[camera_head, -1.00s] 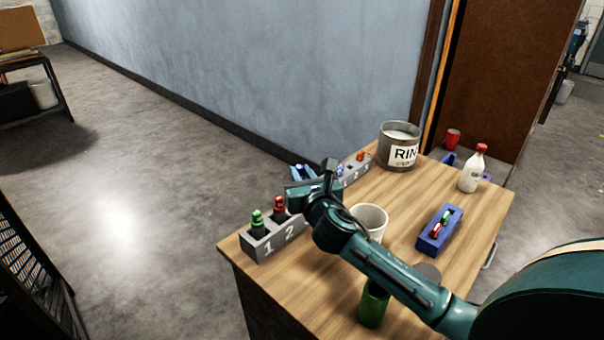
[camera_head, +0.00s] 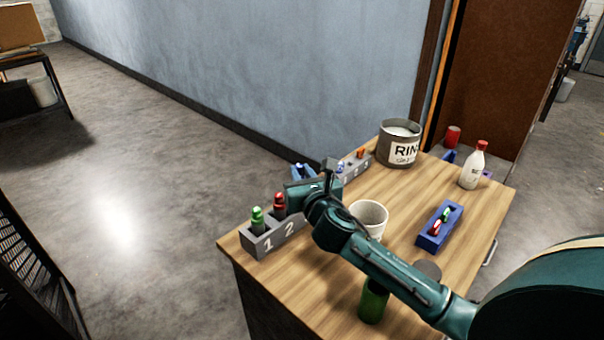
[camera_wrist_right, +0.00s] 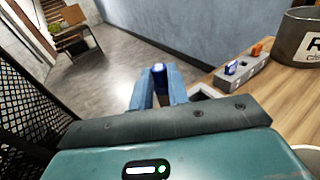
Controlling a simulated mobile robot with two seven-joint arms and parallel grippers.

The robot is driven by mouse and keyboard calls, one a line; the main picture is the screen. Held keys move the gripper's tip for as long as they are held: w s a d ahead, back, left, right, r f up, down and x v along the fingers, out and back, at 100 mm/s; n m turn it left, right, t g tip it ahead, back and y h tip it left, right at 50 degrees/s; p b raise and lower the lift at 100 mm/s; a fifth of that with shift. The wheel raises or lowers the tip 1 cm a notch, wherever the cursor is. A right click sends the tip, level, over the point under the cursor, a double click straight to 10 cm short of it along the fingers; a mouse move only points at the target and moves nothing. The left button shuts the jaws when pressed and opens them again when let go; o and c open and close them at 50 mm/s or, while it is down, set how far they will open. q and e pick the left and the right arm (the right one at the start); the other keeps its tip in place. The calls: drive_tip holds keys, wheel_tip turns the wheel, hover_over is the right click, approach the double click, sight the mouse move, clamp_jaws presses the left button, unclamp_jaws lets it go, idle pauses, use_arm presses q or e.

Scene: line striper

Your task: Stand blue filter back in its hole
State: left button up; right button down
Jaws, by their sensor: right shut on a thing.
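My right gripper (camera_head: 303,170) is shut on the blue filter (camera_wrist_right: 158,68), whose dark blue end shows between the fingertips in the right wrist view. In the head view the gripper hides most of the filter. The grey numbered block (camera_head: 257,250) stands at the table's left edge. A green filter (camera_head: 257,217) stands in hole 1 and a red filter (camera_head: 280,203) in hole 2. My gripper is above and behind the block's far end, which my wrist covers; I cannot see a hole there. My left gripper is not in view.
A second grey block (camera_head: 354,170) with small blue and orange pieces stands behind. A RINSE-type bucket (camera_head: 398,150), white cup (camera_head: 369,217), blue tray (camera_head: 431,240), white bottle (camera_head: 472,168) and green cylinder (camera_head: 373,303) stand on the wooden table (camera_head: 330,270).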

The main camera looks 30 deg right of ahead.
drive_tip(key=shift+f+b, duration=0.3)
drive_tip(key=shift+f, duration=0.3)
drive_tip(key=shift+f, duration=0.1)
drive_tip(key=shift+s+a+f+b, duration=0.15)
drive_tip(key=shift+a+f+b, duration=0.1)
drive_tip(key=shift+f, duration=0.25)
drive_tip(key=shift+s+a+f+b, duration=0.1)
drive_tip(key=shift+s+f+b, duration=0.1)
drive_tip(key=shift+f, duration=0.35)
drive_tip(key=shift+w+d+f+g+p, duration=0.1)
drive_tip(key=shift+w+g+p, duration=0.25)
drive_tip(key=shift+p, duration=0.9)
drive_tip(key=shift+s, duration=0.1)
drive_tip(key=shift+d+r+p, duration=0.25)
drive_tip(key=shift+p, duration=0.15)
drive_tip(key=shift+f, duration=0.2)
idle(0.4)
